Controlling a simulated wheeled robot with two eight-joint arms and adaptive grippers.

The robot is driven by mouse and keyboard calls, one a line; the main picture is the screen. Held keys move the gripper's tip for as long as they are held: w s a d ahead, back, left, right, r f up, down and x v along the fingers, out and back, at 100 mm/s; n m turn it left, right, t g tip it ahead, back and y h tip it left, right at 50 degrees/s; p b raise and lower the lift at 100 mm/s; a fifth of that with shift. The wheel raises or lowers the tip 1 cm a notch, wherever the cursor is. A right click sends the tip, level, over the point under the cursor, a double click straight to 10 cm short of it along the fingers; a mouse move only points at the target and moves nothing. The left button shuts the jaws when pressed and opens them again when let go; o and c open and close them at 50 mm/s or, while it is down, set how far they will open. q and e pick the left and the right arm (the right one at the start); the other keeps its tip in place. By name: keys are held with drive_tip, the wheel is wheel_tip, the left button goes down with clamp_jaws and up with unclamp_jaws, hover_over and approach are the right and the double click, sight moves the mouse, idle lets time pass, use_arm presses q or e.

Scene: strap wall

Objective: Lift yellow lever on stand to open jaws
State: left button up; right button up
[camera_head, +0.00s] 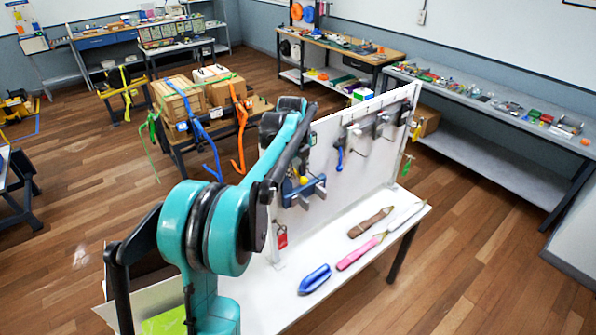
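A small blue stand (291,191) with a yellow knob-like part (303,181) and grey blocks, perhaps the jaws, is at the left part of the white upright panel (350,148). Whether the jaws are open is too small to tell. My teal and black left arm rises from the bottom left and passes in front of the panel's left end, close beside the stand in the picture. The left gripper's fingertips cannot be made out against the dark arm links. No held thing shows. My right gripper is not in view.
On the white table (345,280) lie a blue tool (314,280), a pink-handled tool (357,254) and a brown tool (370,223). Grey clamps (381,122) hang on the panel. Benches line the walls.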

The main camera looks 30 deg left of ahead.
use_arm(q)
drive_tip(key=v, duration=1.2)
drive_tip(key=shift+s+f, duration=0.1)
drive_tip(key=shift+f, duration=0.05)
drive_tip(key=s+d+f+n+t+b, duration=0.1)
drive_tip(key=s+d+f+n+b, duration=0.5)
drive_tip(key=f, duration=0.7)
drive_tip(key=s+d+f+n+t+b, duration=0.2)
drive_tip(key=s+d+f+n+b, duration=0.4)
drive_tip(key=f, duration=0.8)
drive_tip(key=s+d+f+n+t+b, duration=0.1)
drive_tip(key=s+d+f+n+b, duration=0.6)
drive_tip(key=s+f+n+b, duration=0.3)
wheel_tip(320, 180, down, 4)
drive_tip(key=s+b, duration=0.3)
drive_tip(key=b, duration=0.1)
drive_tip(key=shift+f+n+t+h+b, duration=0.25)
drive_tip(key=shift+n+t+h+b, duration=0.05)
drive_tip(key=shift+h+b, duration=0.1)
